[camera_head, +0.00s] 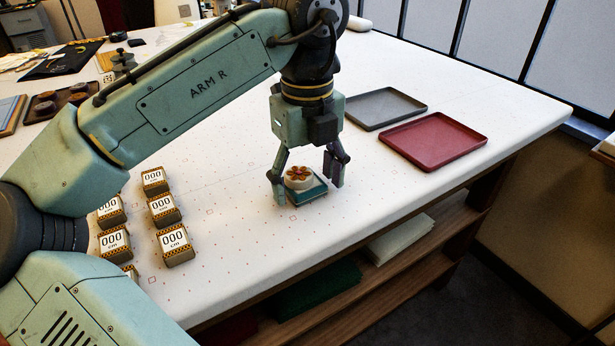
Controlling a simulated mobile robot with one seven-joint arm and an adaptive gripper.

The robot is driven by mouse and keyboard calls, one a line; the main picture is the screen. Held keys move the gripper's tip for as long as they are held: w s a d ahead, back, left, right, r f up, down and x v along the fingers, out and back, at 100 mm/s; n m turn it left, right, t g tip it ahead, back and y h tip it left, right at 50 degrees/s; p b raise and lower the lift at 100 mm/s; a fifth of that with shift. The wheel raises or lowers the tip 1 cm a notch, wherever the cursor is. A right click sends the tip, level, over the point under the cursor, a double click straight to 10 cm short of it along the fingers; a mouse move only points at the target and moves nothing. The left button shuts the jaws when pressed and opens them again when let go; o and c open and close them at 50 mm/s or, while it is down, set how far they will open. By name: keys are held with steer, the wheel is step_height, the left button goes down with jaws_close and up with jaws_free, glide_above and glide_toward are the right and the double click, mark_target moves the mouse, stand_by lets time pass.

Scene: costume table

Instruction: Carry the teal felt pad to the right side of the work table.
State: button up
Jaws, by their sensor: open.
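The teal felt pad (308,194) lies on the white work table (235,255) near its front edge. A round cream object with an orange-brown flower pattern (299,177) rests on top of the pad. My gripper (309,190) points down over them, with one finger to the left of the pad and the other to its right. The fingers are spread apart. Whether either finger touches the pad cannot be told from this view. Part of the pad is hidden by the round object and the left finger.
A grey tray (385,107) and a red tray (433,141) lie on the right part of the table. Several boxes labelled 000 (174,245) stand at the left, partly behind my arm. The table between pad and red tray is clear. A shelf with folded cloth (400,240) is below.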

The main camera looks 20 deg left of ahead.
step_height(320, 180, up, 12)
steer(key=p, duration=1)
steer(key=shift+r+p, duration=0.15)
steer(key=shift+p, duration=0.15)
